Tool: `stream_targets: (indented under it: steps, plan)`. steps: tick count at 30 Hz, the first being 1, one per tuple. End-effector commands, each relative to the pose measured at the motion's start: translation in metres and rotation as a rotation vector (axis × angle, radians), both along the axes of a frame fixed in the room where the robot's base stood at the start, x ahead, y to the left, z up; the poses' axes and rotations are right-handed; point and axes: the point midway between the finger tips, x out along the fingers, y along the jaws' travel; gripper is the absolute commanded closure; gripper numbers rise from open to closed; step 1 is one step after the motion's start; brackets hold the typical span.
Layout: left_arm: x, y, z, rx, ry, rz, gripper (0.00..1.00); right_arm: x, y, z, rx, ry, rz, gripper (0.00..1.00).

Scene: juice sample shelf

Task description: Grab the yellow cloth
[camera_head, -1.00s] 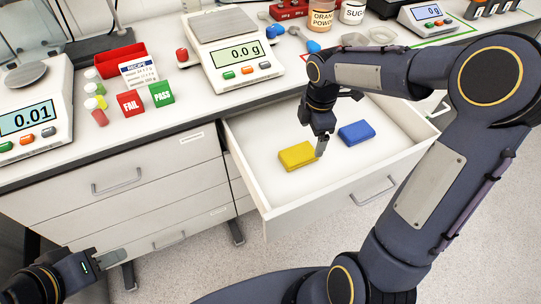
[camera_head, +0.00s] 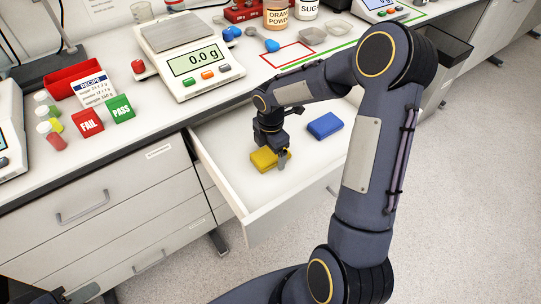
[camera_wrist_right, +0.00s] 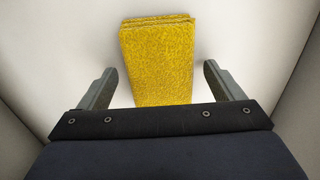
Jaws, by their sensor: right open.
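The yellow cloth (camera_head: 262,161) is a folded block lying flat in the open white drawer. My right gripper (camera_head: 283,160) is down in the drawer at the cloth. In the right wrist view the cloth (camera_wrist_right: 157,60) lies between the two spread fingers of my right gripper (camera_wrist_right: 160,70), with a gap on each side. The fingers are open and not closed on it. My left gripper (camera_head: 78,293) only just shows at the bottom left edge, and its fingers cannot be made out.
A blue cloth (camera_head: 325,125) lies in the same drawer, right of the yellow one. The drawer's walls (camera_head: 290,205) surround both. The counter above holds a scale (camera_head: 190,60), a red tray (camera_head: 75,85), PASS and FAIL blocks and small bottles.

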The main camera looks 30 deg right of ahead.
Motion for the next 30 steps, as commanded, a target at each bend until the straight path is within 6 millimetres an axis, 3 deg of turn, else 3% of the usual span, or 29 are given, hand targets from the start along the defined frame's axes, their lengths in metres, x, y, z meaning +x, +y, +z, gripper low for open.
stream_targets:
  steps: [2,13,22,30]
  plan:
    - [0.000,0.000,0.000,0.000,0.000,0.000,0.64,0.000,0.000,0.000,0.000,0.000,0.000,0.13]
    - [0.000,0.000,0.000,0.000,0.000,0.000,0.64,0.000,0.000,0.001,0.000,0.000,0.000,0.60]
    - [0.000,0.000,0.001,0.000,0.000,0.000,0.64,0.000,0.000,0.007,-0.001,-0.002,-0.001,0.61]
    - [0.000,0.000,0.009,0.000,0.000,0.000,0.64,0.001,0.000,0.057,-0.001,-0.005,-0.001,0.61]
